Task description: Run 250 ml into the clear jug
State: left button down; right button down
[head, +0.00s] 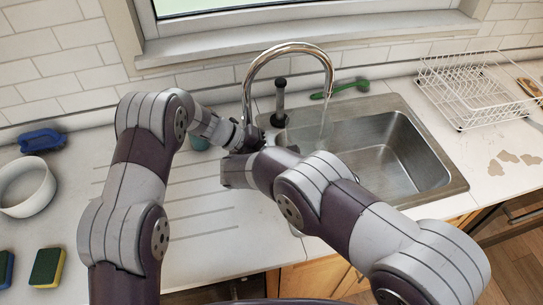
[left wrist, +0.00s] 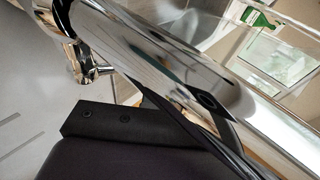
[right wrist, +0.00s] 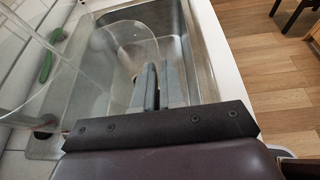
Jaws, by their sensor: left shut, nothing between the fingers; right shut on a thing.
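The clear jug (right wrist: 122,48) is over the sink in the right wrist view. My right gripper (right wrist: 158,86) is shut on the jug; in the head view my arm mostly hides that gripper. The chrome faucet (head: 289,47) arches over the sink, and a pale clear stream (head: 324,118) shows below its spout. My left gripper (head: 248,141) is shut and empty beside the faucet's base. Shiny chrome of the faucet (left wrist: 150,45) fills much of the left wrist view, close to a dark finger. The jug's marks and water level cannot be read.
The steel sink (head: 405,135) lies right of the faucet. A white dish rack (head: 470,92) is at right. A white bowl (head: 24,186) and sponges (head: 47,267) are at left.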

pick_arm(q)
jog(key=v, duration=1.2)
pick_arm(e)
jog(key=w+d, duration=0.5)
jog(key=w, duration=0.3)
jog(key=shift+d, duration=0.25)
dwell(1.1)
